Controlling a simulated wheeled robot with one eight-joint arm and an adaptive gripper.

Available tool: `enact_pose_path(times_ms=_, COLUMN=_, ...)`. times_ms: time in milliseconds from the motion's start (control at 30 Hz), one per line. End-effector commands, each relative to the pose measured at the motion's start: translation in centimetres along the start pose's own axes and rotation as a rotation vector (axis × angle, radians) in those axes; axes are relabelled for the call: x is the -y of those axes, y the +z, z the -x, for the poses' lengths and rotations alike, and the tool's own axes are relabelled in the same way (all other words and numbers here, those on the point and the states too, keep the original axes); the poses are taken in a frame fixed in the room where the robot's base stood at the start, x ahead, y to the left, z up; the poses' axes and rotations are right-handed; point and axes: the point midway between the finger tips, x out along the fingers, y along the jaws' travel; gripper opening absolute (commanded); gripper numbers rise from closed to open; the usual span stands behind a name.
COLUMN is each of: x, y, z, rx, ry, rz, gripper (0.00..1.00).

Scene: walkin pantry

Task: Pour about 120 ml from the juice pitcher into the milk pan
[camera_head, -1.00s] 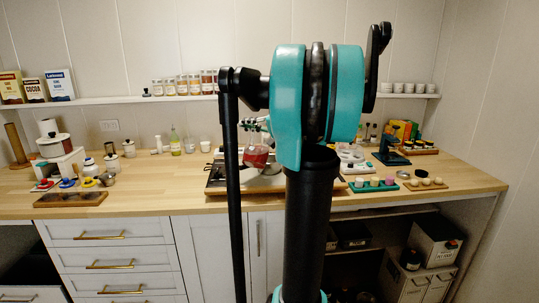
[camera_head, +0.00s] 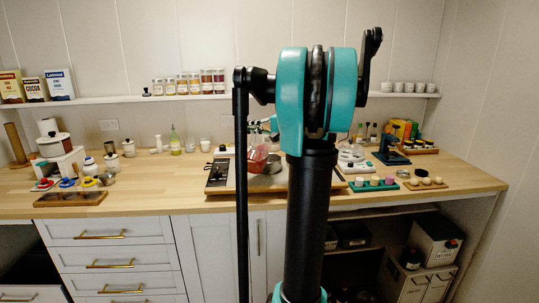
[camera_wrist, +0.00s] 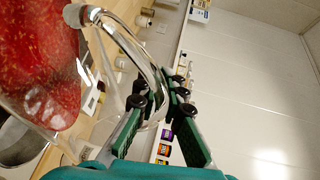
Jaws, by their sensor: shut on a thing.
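The juice pitcher (camera_head: 258,159) is clear and holds red juice. It looks tilted above the cooktop, close to the grey milk pan (camera_head: 273,166), which my arm partly hides. In the wrist view the pitcher (camera_wrist: 40,60) fills the upper left, with its clear curved handle between the dark green fingers of my gripper (camera_wrist: 160,98). My gripper is shut on this handle. A metal pan rim (camera_wrist: 18,148), seemingly the milk pan, shows below the pitcher at the lower left. I cannot tell whether juice is flowing.
The cooktop (camera_head: 218,177) lies on the wooden counter (camera_head: 150,184). The counter's left middle is clear.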

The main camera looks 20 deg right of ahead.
Motion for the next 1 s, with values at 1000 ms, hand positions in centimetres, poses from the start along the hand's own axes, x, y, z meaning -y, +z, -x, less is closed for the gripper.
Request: enact_pose_path(times_ms=1000, x=-0.2, y=-1.4, z=-0.1, rx=0.021, ry=0.011, rz=-0.144, gripper=0.0)
